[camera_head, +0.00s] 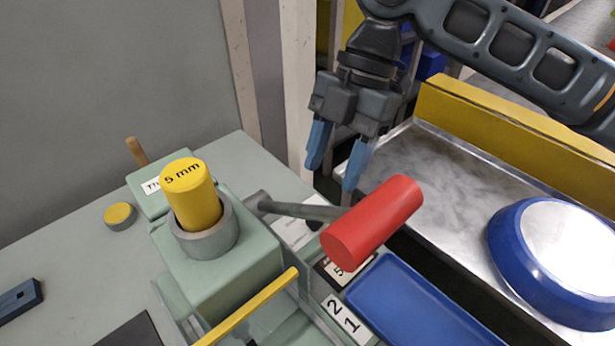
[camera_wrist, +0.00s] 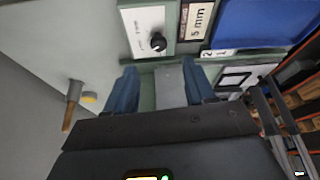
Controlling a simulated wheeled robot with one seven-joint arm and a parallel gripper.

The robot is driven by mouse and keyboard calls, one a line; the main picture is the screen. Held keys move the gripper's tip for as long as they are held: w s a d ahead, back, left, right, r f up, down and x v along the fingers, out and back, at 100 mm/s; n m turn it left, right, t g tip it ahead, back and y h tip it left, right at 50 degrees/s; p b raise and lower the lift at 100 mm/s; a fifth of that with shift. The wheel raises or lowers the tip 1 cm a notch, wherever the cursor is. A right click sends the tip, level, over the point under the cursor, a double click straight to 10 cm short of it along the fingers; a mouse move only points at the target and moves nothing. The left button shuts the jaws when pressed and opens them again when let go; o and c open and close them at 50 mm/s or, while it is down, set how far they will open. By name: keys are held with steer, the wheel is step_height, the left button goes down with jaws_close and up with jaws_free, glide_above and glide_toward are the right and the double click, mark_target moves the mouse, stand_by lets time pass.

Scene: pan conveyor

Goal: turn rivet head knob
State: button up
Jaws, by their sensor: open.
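A small black knob (camera_wrist: 158,42) sits on a white dial plate (camera_wrist: 144,24) on a pale green housing in the wrist view. In the head view the white plate (camera_head: 298,233) shows partly behind the grey lever, and the knob is hard to make out there. My gripper (camera_head: 335,172) has blue fingers, spread apart and empty, hanging behind and above the machine. In the wrist view the knob lies beyond the gap between my fingertips (camera_wrist: 161,78), apart from them.
A red handle (camera_head: 373,222) on the lever stands near my gripper. A yellow "5 mm" cylinder (camera_head: 190,196) stands in a grey collar. A blue tray (camera_head: 425,305) lies at the front, and a blue pan (camera_head: 555,262) lies on the metal conveyor (camera_head: 445,195) at right.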

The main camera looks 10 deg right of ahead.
mark_target(315, 223)
steer(key=x, duration=0.7)
steer(key=shift+a+f, duration=0.15)
steer(key=shift+f, duration=0.15)
steer(key=shift+c, duration=0.2)
jaws_close()
